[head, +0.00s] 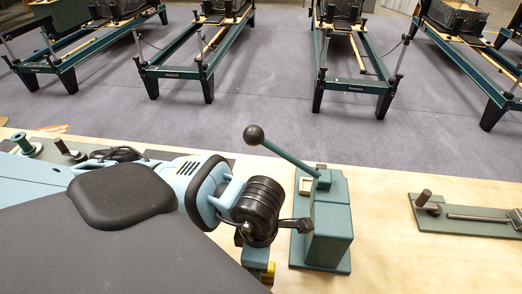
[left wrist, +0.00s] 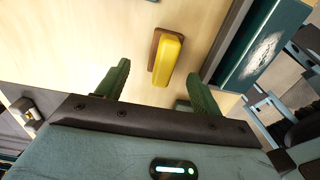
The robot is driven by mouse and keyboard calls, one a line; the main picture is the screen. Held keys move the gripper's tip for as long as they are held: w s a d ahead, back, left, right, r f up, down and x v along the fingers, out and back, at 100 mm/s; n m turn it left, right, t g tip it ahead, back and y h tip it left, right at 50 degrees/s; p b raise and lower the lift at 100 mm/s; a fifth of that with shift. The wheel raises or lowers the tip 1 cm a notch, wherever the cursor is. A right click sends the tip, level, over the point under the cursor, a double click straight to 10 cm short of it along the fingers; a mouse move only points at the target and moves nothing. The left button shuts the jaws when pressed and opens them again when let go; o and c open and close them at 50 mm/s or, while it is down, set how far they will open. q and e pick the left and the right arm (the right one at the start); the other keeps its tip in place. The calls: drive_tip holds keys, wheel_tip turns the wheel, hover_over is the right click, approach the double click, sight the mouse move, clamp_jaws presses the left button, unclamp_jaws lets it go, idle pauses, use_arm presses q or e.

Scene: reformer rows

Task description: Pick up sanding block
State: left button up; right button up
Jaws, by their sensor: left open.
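The sanding block (left wrist: 168,62) is a small rounded bar, yellow with a brown side. It lies on the pale wooden top in the left wrist view. In the head view a bit of yellow (head: 268,272), likely the same block, shows under my left arm. My left gripper (left wrist: 160,82) is open, its two green fingers apart. The block appears between and beyond the fingertips, with nothing held. In the head view my left gripper (head: 256,258) is mostly hidden by its own wrist. My right gripper is in neither view.
A green lever press (head: 329,230) with a black ball handle stands just right of my left wrist. A green plate with a rod (head: 465,217) lies further right. Bare wood (head: 400,260) lies between them. Several reformers stand on the grey floor beyond.

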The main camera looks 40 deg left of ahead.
use_arm(q)
drive_tip(key=shift+s+d+f, duration=0.1)
drive_tip(key=shift+d+f, duration=0.05)
drive_tip(key=shift+f, duration=1.35)
drive_tip(key=shift+s+d+f, duration=0.1)
drive_tip(key=shift+f, duration=1.4)
drive_tip(key=c, duration=1.1)
drive_tip(key=shift+r+p, duration=0.4)
drive_tip(key=shift+r, duration=4.65)
drive_tip(key=shift+c, duration=0.2)
